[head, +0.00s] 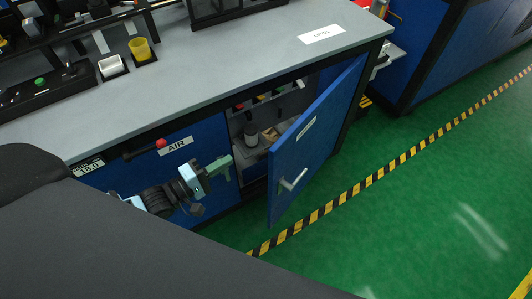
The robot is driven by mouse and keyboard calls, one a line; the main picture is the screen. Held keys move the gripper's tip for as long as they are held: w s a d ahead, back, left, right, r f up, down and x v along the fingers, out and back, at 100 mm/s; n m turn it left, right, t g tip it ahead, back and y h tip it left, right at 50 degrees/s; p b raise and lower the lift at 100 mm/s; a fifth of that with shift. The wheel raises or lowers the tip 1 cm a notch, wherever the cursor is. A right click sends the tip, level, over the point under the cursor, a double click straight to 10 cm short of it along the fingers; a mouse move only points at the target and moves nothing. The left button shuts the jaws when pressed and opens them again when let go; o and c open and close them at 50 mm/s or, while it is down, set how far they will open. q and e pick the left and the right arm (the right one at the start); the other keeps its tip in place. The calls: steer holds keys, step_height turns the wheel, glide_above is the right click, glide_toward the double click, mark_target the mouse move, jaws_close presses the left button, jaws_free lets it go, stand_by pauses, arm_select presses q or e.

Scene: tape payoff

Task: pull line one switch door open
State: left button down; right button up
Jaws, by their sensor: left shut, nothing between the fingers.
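A blue cabinet door (318,140) under the grey bench stands wide open, swung out over the green floor. It has a silver handle (293,180) and a small label too small to read. The open compartment (236,127) behind it shows red and yellow knobs on its back wall, with a dark jar and other small items on its shelf. My left gripper (222,165) is in front of the bench by the compartment's left edge, left of the door and apart from its handle. It is shut and empty. My right gripper is out of view.
A panel marked AIR (176,144) with a red-knobbed lever (161,144) is left of the compartment. Floor right of the door is clear, crossed by striped tape (372,179).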

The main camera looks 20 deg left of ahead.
arm_select(q)
steer(key=w+d+p, duration=0.1)
steer(key=w+d, duration=0.6)
steer(key=d, duration=0.2)
stand_by(0.4)
steer(key=shift+w+d, duration=0.1)
steer(key=shift+d, duration=0.05)
